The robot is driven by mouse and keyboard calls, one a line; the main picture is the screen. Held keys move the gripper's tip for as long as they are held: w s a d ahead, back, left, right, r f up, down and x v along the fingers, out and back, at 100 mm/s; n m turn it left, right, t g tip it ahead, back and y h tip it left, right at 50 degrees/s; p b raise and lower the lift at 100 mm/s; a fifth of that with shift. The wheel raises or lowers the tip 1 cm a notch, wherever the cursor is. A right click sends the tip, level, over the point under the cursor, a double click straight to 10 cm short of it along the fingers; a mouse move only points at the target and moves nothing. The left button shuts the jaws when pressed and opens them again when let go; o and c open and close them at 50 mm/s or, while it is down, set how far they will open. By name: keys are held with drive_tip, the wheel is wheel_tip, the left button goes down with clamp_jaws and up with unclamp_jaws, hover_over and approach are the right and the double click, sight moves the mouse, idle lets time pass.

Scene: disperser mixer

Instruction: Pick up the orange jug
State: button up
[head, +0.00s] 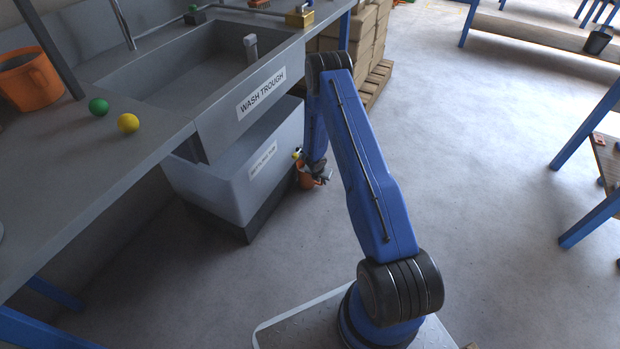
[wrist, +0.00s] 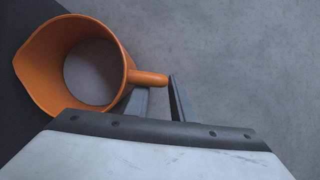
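An orange jug (wrist: 113,40) with a pouring lip fills the upper left of the wrist view. In the head view the jug (head: 305,177) is small and partly hidden by my gripper (head: 320,177), beside the grey tub. What the jug rests on is unclear.
The grey tub (head: 222,180) stands below the wash trough (head: 190,70). Another orange vessel (head: 32,83), a green ball (head: 98,106) and a yellow ball (head: 128,123) are on the bench. Boxes (head: 365,35) are stacked behind.

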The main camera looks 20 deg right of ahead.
drive_tip(key=shift+c, duration=0.6)
clamp_jaws()
idle(0.9)
